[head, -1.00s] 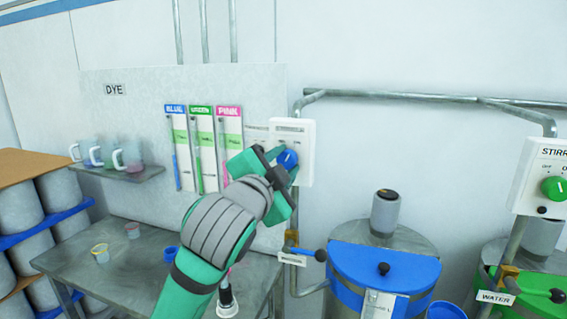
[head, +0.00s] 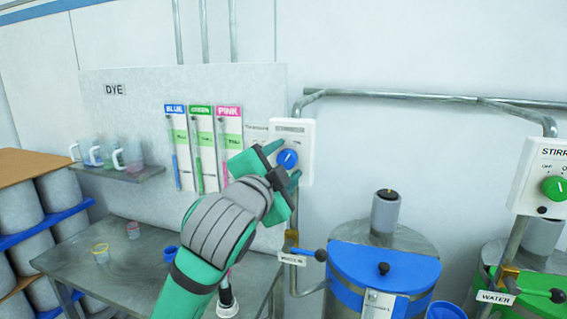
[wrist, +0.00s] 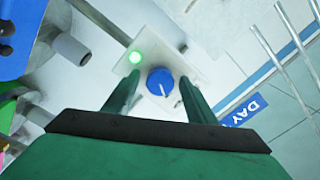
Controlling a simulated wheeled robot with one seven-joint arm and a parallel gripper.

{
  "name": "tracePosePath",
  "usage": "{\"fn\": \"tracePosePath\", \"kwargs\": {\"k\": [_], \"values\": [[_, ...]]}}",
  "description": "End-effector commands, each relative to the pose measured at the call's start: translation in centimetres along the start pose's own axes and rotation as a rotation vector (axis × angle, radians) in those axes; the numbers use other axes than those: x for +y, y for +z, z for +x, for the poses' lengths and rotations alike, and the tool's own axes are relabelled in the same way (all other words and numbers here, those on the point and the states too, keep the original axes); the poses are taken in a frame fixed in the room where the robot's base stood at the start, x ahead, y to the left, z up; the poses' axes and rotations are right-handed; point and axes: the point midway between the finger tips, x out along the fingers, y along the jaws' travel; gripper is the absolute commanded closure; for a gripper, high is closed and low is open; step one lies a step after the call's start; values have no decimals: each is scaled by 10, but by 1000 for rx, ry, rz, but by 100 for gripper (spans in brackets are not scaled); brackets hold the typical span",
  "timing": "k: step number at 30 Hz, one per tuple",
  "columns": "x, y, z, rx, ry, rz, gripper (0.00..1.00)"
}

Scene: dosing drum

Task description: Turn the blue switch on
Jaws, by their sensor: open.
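The blue switch (head: 287,159) is a round knob with a white pointer line on a white wall box (head: 294,131). In the wrist view the knob (wrist: 158,84) shows between my two fingers, its pointer slanting down and right in that picture. My gripper (head: 281,163) is open, with a finger on either side in front of the knob. In the wrist view my gripper (wrist: 160,88) holds nothing. I cannot tell whether a fingertip touches the knob.
A blue-lidded drum (head: 384,262) stands below and right of the box, with a valve handle (head: 305,254) beside it. A green stirrer knob (head: 555,188) is at the far right. A steel table (head: 130,262) and a mug shelf (head: 118,172) are left.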

Motion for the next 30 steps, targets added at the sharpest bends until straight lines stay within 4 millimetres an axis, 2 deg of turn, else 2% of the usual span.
{"fn": "tracePosePath", "kwargs": {"k": [5, 18, 24, 30], "values": [[-1, 0, -14, 1, -3, 0, 49], [0, 0, -90, 0, -2, 1, 49], [0, 1, -106, -1, -1, 0, 49], [0, 0, -108, 0, 0, 0, 49]]}}
